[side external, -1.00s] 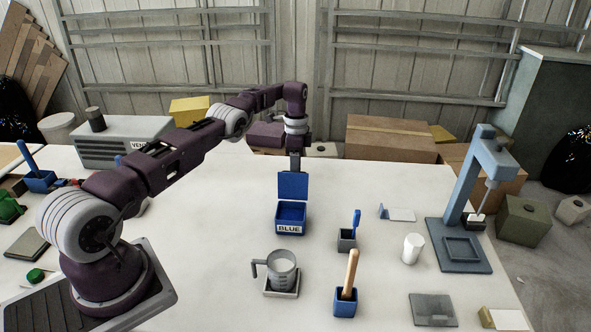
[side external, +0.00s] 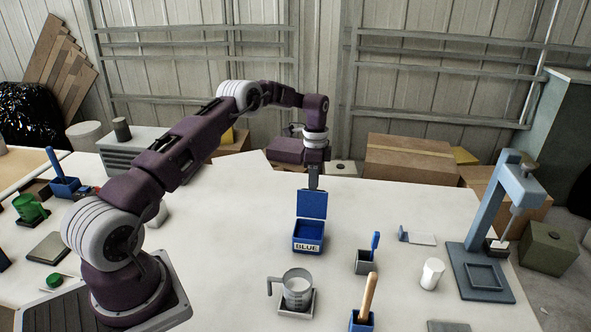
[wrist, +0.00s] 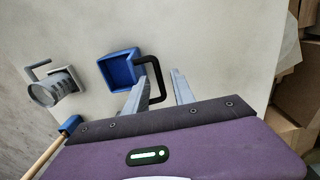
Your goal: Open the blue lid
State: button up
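The blue box (side external: 307,246) labelled BLUE stands on the white table, and its inside shows. Its blue lid (side external: 311,205) stands raised, about upright, at the box's back edge. My gripper (side external: 314,183) is just behind and above the lid's top edge in the side view. In the wrist view the fingers (wrist: 158,92) are spread apart, with part of a black loop handle (wrist: 157,76) between them. The handle looks clear of both fingers, though contact is hard to judge. The box's open inside (wrist: 118,72) also shows there.
A measuring jug (side external: 297,289) on a small stand is in front of the box. A grey holder (side external: 367,262) with a blue item and a blue holder with a wooden handle (side external: 368,296) are to the right. A white cup (side external: 432,273) and a blue-grey press (side external: 480,270) stand farther right.

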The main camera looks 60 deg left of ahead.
aim_at(311, 198)
jog(key=s+d, duration=0.3)
jog(key=d, duration=0.1)
jog(key=s+d, duration=0.1)
jog(key=s, duration=0.1)
jog(key=shift+s+d+r, duration=0.3)
jog(key=shift+d+r, duration=0.05)
jog(key=shift+d, duration=0.05)
jog(key=s+d+f+t+y, duration=0.2)
jog(key=s+d+f, duration=0.1)
jog(key=s+d, duration=0.1)
jog(key=s+d+r+n, duration=0.1)
jog(key=s+r, duration=0.1)
jog(key=r, duration=0.5)
jog(key=s+d+r+n+t, duration=0.1)
jog(key=s+d+r, duration=0.1)
jog(key=r, duration=0.5)
jog(key=s+d+r+n, duration=0.1)
jog(key=s+d+r, duration=0.1)
jog(key=s+r, duration=0.2)
notch_tip(311, 198, up, 4)
jog(key=shift+f+n+t, duration=0.1)
jog(key=shift+n+t, duration=0.2)
jog(key=shift+n, duration=0.1)
